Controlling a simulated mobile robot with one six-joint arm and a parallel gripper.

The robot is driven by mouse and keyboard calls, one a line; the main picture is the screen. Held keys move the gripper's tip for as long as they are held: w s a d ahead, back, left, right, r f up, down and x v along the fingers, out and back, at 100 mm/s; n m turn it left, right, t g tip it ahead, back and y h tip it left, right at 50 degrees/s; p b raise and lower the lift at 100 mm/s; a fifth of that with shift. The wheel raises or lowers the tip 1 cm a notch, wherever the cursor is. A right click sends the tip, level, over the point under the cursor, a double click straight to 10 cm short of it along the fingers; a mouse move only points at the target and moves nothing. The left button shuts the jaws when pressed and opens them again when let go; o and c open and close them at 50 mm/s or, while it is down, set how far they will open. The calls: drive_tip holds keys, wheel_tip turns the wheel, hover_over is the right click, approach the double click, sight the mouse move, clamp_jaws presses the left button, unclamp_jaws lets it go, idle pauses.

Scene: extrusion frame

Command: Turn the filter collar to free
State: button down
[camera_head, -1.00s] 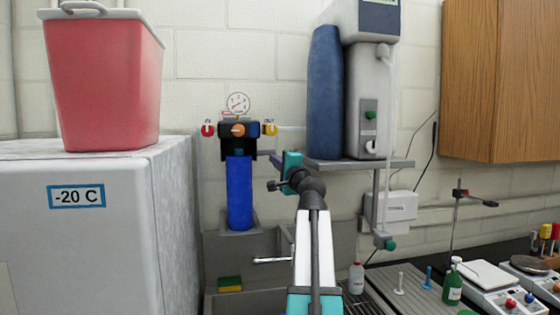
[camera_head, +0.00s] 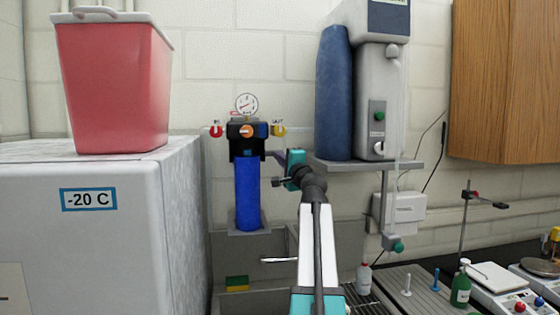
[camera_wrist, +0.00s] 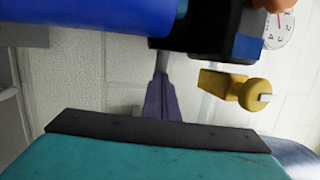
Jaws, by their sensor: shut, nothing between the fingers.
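The water filter hangs on the wall in the head view, with a black head (camera_head: 247,132), a black section below it that looks like the collar (camera_head: 246,155), and a long blue housing (camera_head: 248,195). In the wrist view, rotated, the blue housing (camera_wrist: 90,15) lies at top left and the black head (camera_wrist: 205,30) to its right. My gripper (camera_head: 276,156) is just right of the filter, its purple fingers (camera_wrist: 162,98) shut and empty. Its fingertips point toward the black part. Whether they touch it I cannot tell.
A yellow valve (camera_wrist: 238,88) sticks out close to my fingers; a red valve (camera_head: 216,131), orange knob (camera_head: 247,131) and gauge (camera_head: 246,104) are also on the filter. A shelf (camera_head: 366,165) with a water purifier is at right. A freezer (camera_head: 90,240) stands left.

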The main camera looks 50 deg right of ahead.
drive_tip(key=shift+w+d+b, duration=0.5)
drive_tip(key=shift+d+b, duration=0.05)
drive_tip(key=shift+b, duration=0.2)
drive_tip(key=shift+s, duration=0.1)
drive_tip(key=s+d+b+v, duration=0.1)
drive_tip(key=b+v, duration=0.3)
drive_tip(key=v, duration=0.9)
drive_tip(key=shift+s+d+f, duration=0.2)
drive_tip(key=shift+s+d, duration=0.15)
drive_tip(key=shift+d, duration=0.05)
drive_tip(key=shift+r, duration=0.1)
